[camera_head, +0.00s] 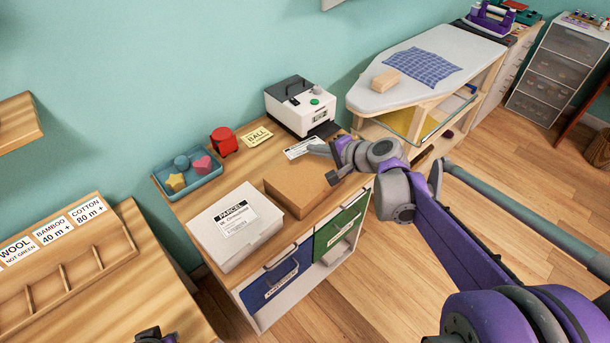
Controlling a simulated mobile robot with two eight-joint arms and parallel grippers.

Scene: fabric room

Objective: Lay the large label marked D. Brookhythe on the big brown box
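The big brown box (292,190) sits closed on the wooden desk, right of the white parcel box. A white label (302,148) with dark print lies behind it, in front of the label printer; its text is too small to read. My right gripper (324,164) is above the back right of the brown box, its fingers apart. One fingertip is close to the label's right end; I cannot tell whether they touch. Nothing shows between the fingers. Only a dark bit of my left gripper (155,336) shows at the bottom edge.
The label printer (300,106) stands at the back of the desk. A white parcel box (232,228), a blue tray (190,180) of shapes, a red object (223,141) and a yellow BALL card (257,137) share the desk. An ironing board (430,65) stands to the right.

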